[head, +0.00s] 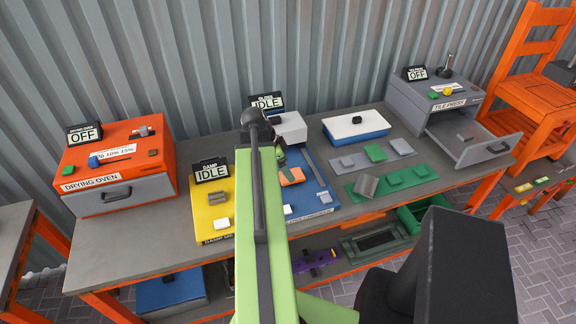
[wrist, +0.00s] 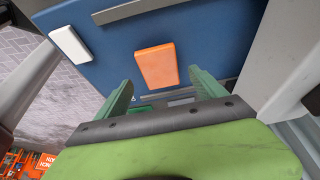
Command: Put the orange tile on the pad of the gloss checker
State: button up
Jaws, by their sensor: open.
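The orange tile (head: 291,176) lies on the blue board of the gloss checker (head: 308,197), beside my arm in the head view. In the wrist view the tile (wrist: 155,66) lies flat on the blue surface (wrist: 220,40), just beyond my fingertips. My gripper (wrist: 160,92) is open and empty, its two green fingers apart with the tile ahead of the gap. My arm hides part of the board in the head view. I cannot tell whether the tile lies on the pad or beside it.
A white block (wrist: 70,44) and a grey bar (wrist: 130,8) are also on the board. The yellow damp station (head: 205,225) stands left, a blue box with a white lid (head: 355,122) right. The tile press (head: 435,98) has its drawer (head: 468,140) open. The drying oven (head: 115,165) is far left.

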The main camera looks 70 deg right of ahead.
jog(key=p+v, duration=0.6)
jog(key=v, duration=0.2)
jog(key=shift+r, duration=0.35)
jog(key=w+a+f+n+t+y, duration=0.1)
jog(key=w+a+f+n+t, duration=0.15)
jog(key=w+a+n, duration=1.95)
jog(key=w+a, duration=0.1)
jog(key=a, duration=0.8)
jog(key=w+a+n+y, duration=0.1)
jog(key=w+a+n, duration=0.2)
jog(key=a, duration=0.8)
jog(key=w+a+n+t+y, duration=0.1)
jog(key=w+a+n, duration=0.2)
jog(key=a, duration=0.8)
jog(key=shift+w+a+r, duration=0.3)
jog(key=shift+w+r, duration=0.05)
jog(key=shift+w, duration=0.6)
